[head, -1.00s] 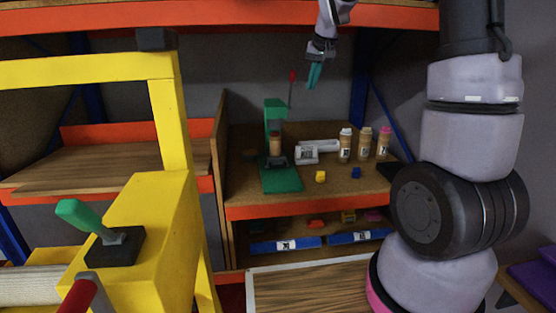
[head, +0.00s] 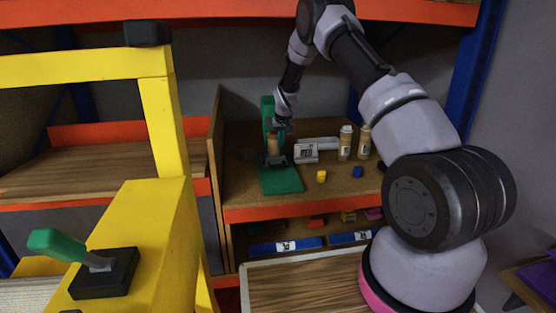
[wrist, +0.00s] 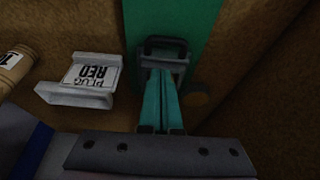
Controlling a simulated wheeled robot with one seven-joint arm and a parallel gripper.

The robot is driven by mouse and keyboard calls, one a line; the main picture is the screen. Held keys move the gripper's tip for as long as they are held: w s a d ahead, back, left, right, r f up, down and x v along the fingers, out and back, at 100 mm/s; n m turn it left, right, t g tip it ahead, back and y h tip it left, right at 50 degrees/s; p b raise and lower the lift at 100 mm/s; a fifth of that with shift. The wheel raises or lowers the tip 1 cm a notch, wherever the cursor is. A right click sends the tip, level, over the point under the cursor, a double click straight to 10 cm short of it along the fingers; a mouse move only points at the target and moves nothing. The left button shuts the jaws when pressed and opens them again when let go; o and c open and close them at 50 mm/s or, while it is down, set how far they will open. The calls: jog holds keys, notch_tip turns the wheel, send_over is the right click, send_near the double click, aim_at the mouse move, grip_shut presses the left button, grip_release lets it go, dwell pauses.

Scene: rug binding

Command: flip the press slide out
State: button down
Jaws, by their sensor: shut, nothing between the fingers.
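The green press (head: 268,108) stands on the wooden shelf, on a flat green base (head: 283,181) that also shows in the wrist view (wrist: 206,22). Its grey slide (wrist: 178,66), with a dark handle loop (wrist: 164,43), lies low on the press; in the head view the slide (head: 276,160) is small and dark. My gripper (wrist: 160,72) is shut and empty, its two teal fingers side by side. The fingertips overlap the slide just by the handle in the wrist view; I cannot tell whether they touch. My arm hides the press's red lever.
A white holder labelled PLUG RED (wrist: 88,80) sits beside the press. Bottles (head: 345,142), a yellow block (head: 321,176) and a blue block (head: 358,172) stand to the right. A wooden divider (head: 215,150) is close on the left. A yellow frame (head: 160,125) fills the left foreground.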

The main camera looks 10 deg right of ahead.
aim_at(275, 159)
jog(key=shift+f, duration=0.3)
jog(key=x, duration=0.9)
jog(key=shift+w+f, duration=0.2)
jog(key=shift+f, duration=0.1)
jog(key=shift+s, duration=0.15)
